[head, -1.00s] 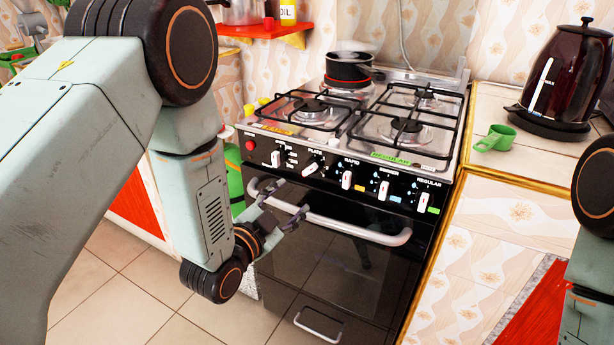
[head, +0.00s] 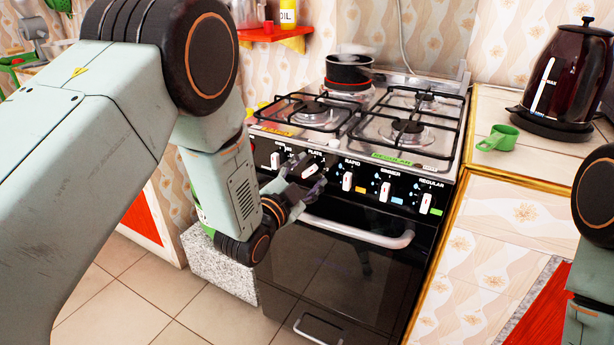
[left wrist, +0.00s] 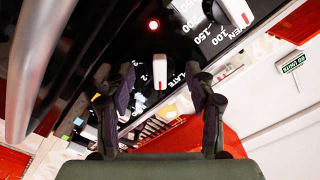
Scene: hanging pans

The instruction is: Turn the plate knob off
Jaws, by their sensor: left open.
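The plate knob (head: 311,169) is a white bar-shaped knob on the stove's black front panel, second from the left. In the left wrist view the plate knob (left wrist: 160,71) shows a red mark at its base and part of the word PLATE beside it. My left gripper (head: 312,174) is open at the panel, with its fingertips on either side of this knob. In the left wrist view the left gripper (left wrist: 160,82) has a finger to each side of the knob, with gaps; contact is not visible. My right gripper is out of view.
A steaming dark pot (head: 348,68) stands at the back left of the stove over a red-glowing plate (head: 348,84). The oven knob (left wrist: 235,12) and a lit red lamp (left wrist: 154,25) are close by. The oven handle (head: 360,230) runs below the panel.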

